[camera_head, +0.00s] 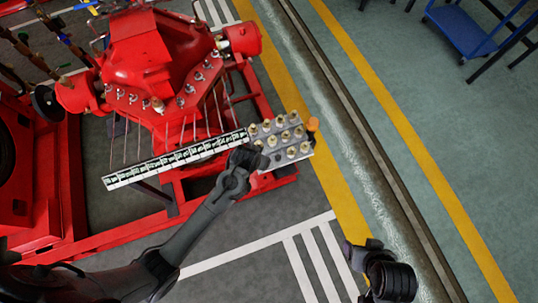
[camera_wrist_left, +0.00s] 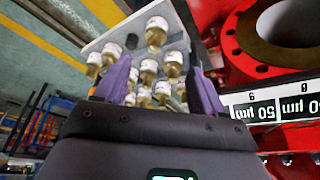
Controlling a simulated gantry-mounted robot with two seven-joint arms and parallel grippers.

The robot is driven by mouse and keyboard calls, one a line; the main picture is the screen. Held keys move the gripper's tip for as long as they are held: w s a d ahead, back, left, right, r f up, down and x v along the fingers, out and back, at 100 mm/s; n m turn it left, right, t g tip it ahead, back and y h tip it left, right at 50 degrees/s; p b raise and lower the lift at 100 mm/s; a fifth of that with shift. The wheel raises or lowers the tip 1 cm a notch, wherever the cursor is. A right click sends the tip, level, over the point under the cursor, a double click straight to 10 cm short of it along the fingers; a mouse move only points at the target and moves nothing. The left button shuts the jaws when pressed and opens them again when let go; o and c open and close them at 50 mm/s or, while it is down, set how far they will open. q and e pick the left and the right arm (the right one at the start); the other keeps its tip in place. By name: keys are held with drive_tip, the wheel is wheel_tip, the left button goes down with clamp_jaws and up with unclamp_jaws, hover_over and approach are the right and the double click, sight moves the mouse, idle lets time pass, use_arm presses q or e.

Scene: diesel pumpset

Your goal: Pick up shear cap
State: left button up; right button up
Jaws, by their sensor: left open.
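Several shear caps, brass-coloured with white tops, stand in rows on a grey plate (camera_head: 284,133). One cap (camera_head: 291,153) is in the row nearest my left gripper (camera_head: 245,157), which is at the plate's left corner. In the left wrist view, my left gripper (camera_wrist_left: 160,75) is open, with purple fingers on either side of several caps. One cap (camera_wrist_left: 156,35) stands beyond the fingertips. I see no cap held, and I cannot tell whether the fingers touch any. My right gripper (camera_head: 358,252) is apart from the plate at lower right; its fingers are unclear.
A black-and-white label strip (camera_head: 175,162) runs along the plate's left side. The red pump (camera_head: 160,65) stands behind it on a red frame. An orange piece (camera_head: 312,124) is at the plate's right edge. Open floor (camera_head: 430,130) lies to the right, with a blue cart (camera_head: 465,30) beyond.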

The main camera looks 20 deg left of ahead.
use_arm(q)
drive_tip(key=b+x, duration=0.2)
drive_tip(key=x, duration=0.1)
drive_tip(key=b+x, duration=0.1)
drive_tip(key=x, duration=0.1)
drive_tip(key=shift+w+d+f, duration=0.1)
drive_tip(key=shift+w+d, duration=0.15)
drive_tip(key=shift+w, duration=0.05)
drive_tip(key=b+x, duration=0.1)
drive_tip(key=x, duration=0.1)
drive_tip(key=b+x, duration=0.1)
drive_tip(key=x, duration=0.1)
drive_tip(key=shift+s+d+b, duration=0.15)
drive_tip(key=shift+d+b, duration=0.1)
drive_tip(key=shift+b, duration=0.1)
drive_tip(key=shift+w+f, duration=0.2)
drive_tip(key=shift+f, duration=0.25)
drive_tip(key=c, duration=1.1)
drive_tip(key=shift+c, duration=0.2)
